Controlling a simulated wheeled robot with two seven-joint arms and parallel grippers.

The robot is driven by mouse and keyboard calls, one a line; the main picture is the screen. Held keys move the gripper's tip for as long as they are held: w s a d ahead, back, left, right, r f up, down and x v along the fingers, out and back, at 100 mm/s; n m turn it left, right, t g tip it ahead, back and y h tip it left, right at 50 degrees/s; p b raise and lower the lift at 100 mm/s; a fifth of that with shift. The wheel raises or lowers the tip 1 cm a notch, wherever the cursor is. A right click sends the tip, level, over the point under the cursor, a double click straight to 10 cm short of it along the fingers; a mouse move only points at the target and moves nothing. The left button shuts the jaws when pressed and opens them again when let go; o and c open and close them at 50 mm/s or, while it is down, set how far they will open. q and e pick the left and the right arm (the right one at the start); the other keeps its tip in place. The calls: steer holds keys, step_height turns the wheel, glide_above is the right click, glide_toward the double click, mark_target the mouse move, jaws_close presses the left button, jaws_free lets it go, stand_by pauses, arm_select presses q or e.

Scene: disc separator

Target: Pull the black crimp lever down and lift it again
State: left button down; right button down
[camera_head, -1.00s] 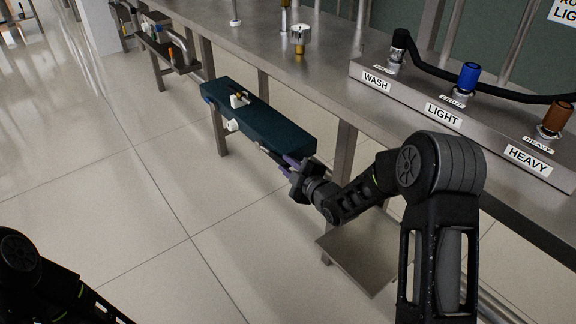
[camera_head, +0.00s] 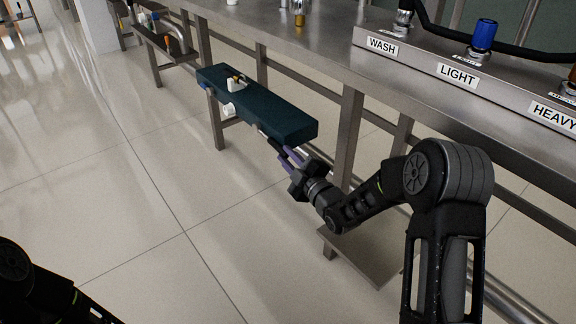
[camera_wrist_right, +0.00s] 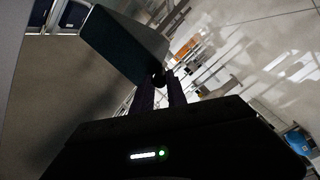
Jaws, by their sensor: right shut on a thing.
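The crimp unit is a long dark teal box (camera_head: 255,105) at the side of the steel bench in the head view. A thin black lever (camera_head: 263,135) shows below its near long side, partly hidden by the box and my fingers. My right gripper (camera_head: 283,156) is below the near end of the box, its purple fingers shut on the lever. In the right wrist view, my fingers (camera_wrist_right: 160,95) close on a small dark round end of the lever (camera_wrist_right: 158,79), just under the box (camera_wrist_right: 122,42). My left gripper is out of view; only part of my left arm shows at lower left.
The steel bench (camera_head: 325,62) runs along the right, with a raised panel (camera_head: 410,62) labelled WASH, LIGHT and HEAVY. A bench leg (camera_head: 345,140) and a low steel shelf (camera_head: 365,245) are near my right arm. The tiled floor (camera_head: 130,190) to the left is clear.

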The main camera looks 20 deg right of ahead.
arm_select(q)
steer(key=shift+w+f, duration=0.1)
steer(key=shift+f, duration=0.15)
arm_select(e)
steer(key=shift+f, duration=0.15)
steer(key=c, duration=1.3)
jaws_free()
arm_select(q)
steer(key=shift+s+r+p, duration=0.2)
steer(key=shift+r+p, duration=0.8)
steer(key=shift+p, duration=0.2)
arm_select(e)
steer(key=v, duration=0.7)
steer(key=shift+s+d+f, duration=0.1)
steer(key=shift+s+f, duration=0.05)
steer(key=shift+s, duration=0.25)
